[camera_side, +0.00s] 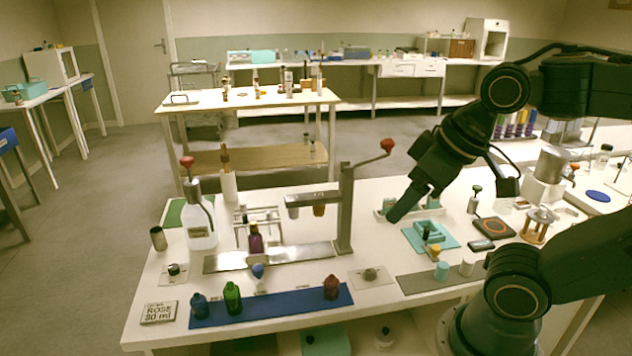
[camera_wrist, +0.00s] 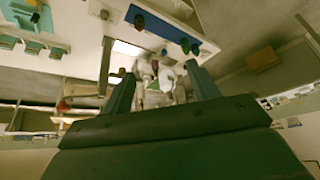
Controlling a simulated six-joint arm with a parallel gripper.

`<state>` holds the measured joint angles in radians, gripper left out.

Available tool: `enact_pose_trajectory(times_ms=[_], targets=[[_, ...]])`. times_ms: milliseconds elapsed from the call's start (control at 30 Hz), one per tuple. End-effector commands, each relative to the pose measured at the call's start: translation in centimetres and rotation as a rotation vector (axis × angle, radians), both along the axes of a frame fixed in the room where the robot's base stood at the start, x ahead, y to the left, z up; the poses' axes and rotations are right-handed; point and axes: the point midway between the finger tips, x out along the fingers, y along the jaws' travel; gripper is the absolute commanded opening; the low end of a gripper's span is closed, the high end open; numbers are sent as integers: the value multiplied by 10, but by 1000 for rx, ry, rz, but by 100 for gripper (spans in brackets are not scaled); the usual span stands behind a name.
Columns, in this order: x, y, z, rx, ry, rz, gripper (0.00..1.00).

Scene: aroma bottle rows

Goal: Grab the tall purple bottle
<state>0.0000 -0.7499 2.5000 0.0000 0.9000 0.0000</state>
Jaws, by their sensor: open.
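The purple bottle (camera_side: 256,241) stands upright on the metal base plate of the press, left of its post. My gripper (camera_side: 402,207) hangs tilted above the table, well right of the bottle and beyond the press post. In the wrist view my gripper's two fingers (camera_wrist: 160,82) are spread apart with nothing held between them.
The press (camera_side: 344,215) with its red-knobbed lever stands between my gripper and the bottle. A white jug (camera_side: 200,228) is left of the bottle. A blue mat (camera_side: 275,307) in front holds blue, green and red bottles. A teal tray (camera_side: 430,236) lies near my gripper.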

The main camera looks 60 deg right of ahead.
Motion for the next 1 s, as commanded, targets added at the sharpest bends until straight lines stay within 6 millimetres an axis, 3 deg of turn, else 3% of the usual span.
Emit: enact_pose_trajectory(times_ms=[267, 467, 733, 1000], targets=[[6, 0, 2, -3, 3, 6, 60], [29, -1, 8, -12, 14, 31, 60], [84, -5, 15, -29, 34, 91, 60], [146, -14, 9, -41, 51, 153, 60]])
